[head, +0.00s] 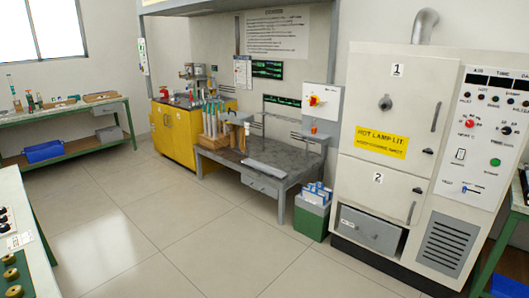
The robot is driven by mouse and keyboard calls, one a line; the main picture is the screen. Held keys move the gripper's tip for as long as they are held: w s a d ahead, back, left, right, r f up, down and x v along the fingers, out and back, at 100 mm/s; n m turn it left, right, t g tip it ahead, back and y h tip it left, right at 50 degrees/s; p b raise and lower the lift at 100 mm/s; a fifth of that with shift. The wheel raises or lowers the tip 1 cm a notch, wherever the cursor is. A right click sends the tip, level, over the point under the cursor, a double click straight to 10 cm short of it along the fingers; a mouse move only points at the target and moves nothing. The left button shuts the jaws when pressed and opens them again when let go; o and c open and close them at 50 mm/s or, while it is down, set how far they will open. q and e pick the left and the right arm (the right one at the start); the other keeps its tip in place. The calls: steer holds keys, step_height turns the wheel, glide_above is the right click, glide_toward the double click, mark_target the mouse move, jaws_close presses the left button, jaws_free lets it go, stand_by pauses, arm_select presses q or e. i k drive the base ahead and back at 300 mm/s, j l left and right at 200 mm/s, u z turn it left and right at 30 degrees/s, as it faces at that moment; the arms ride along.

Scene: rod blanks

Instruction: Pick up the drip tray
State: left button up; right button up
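A long, flat, pale grey piece (265,168) lies near the front edge of the low grey bench (308,163) in the middle of the view. It looks like the drip tray, but it is too small to be certain. Nothing visible lies on it. Neither of my grippers is in view.
A wooden rack of rods (213,138) stands left of the tray on the bench. A green bin (311,219) stands on the floor by the bench's right end. A large cream oven cabinet (392,110) is at right, a yellow cabinet (173,133) farther left. The tiled floor (180,220) in front is clear.

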mark_target(277, 173)
steer(key=i+u, duration=0.1)
steer(key=i, duration=1.7)
steer(key=i+l+u, duration=0.15)
steer(key=i, duration=0.75)
